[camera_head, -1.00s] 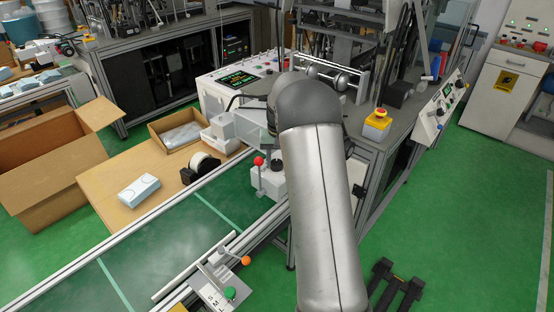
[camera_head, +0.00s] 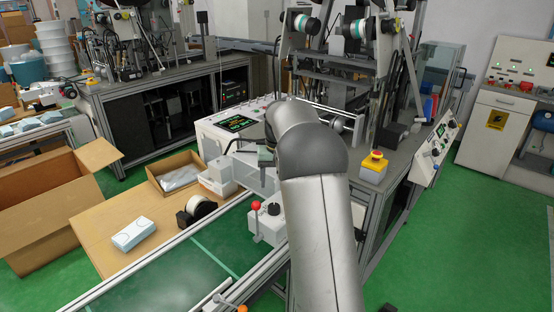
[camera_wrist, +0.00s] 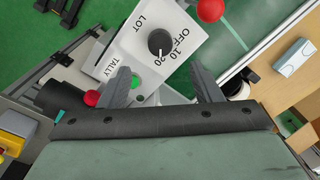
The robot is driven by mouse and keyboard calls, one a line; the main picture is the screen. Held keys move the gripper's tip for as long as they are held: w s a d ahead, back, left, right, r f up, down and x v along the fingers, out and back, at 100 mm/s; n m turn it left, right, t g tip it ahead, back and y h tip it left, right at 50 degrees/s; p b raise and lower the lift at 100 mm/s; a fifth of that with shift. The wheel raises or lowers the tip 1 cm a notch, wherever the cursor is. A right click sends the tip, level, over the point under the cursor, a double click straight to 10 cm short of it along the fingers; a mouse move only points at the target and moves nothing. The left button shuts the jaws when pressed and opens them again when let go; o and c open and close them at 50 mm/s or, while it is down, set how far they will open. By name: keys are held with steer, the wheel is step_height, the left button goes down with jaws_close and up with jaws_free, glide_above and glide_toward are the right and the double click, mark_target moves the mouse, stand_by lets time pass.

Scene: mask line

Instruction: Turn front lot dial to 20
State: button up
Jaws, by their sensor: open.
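The lot dial (camera_wrist: 160,42) is a round black knob on a white panel (camera_wrist: 128,38) marked LOT, OFF, 10 and 20 in the wrist view. In the head view the dial (camera_head: 273,209) sits on top of a white box (camera_head: 270,229) beside the conveyor. My gripper (camera_wrist: 163,86) is open and empty. Its two fingers are on either side of the dial in the picture, short of it and apart from it. In the head view my arm hides most of the gripper.
A red ball-topped lever (camera_head: 256,206) stands close beside the dial. A green button (camera_wrist: 135,80) by the TALLY label and a red knob (camera_wrist: 91,98) are near the left finger. A tape dispenser (camera_head: 196,210) and an emergency-stop box (camera_head: 374,167) are nearby.

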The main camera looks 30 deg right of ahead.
step_height(320, 180, up, 8)
steer(key=shift+d, duration=0.2)
steer(key=shift+s, duration=0.1)
stand_by(0.3)
steer(key=s+a+f+n, duration=0.1)
steer(key=s+a+n, duration=0.1)
steer(key=s+a, duration=1.3)
steer(key=s+a+f+n, duration=0.1)
steer(key=s+f, duration=0.3)
steer(key=s, duration=0.6)
steer(key=s+a+f+n, duration=0.1)
steer(key=s+a+f, duration=0.2)
steer(key=s, duration=0.7)
step_height(320, 180, down, 2)
steer(key=shift+s+a+f+n, duration=0.1)
steer(key=shift+s+a+n, duration=0.1)
steer(key=shift+n, duration=0.2)
